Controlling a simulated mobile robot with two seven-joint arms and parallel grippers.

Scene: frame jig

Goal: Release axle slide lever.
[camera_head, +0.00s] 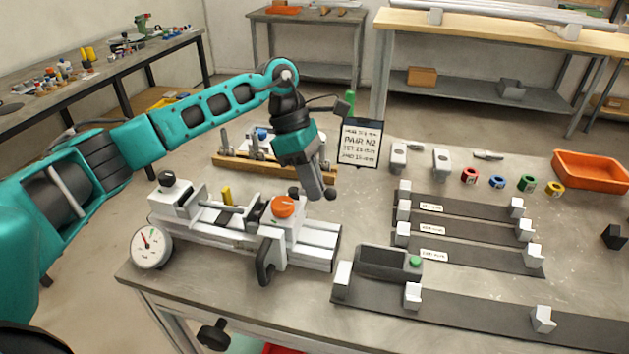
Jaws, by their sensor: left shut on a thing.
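The frame jig (235,228) is a white and grey slide fixture at the left front of the bench. My right gripper is not in view.
A round dial gauge (151,247) stands at the jig's left end. A sign (361,143) stands behind. Dark rails with white blocks (465,256), a box with a green button (388,263), coloured rings (497,182) and an orange tray (592,171) occupy the right side.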

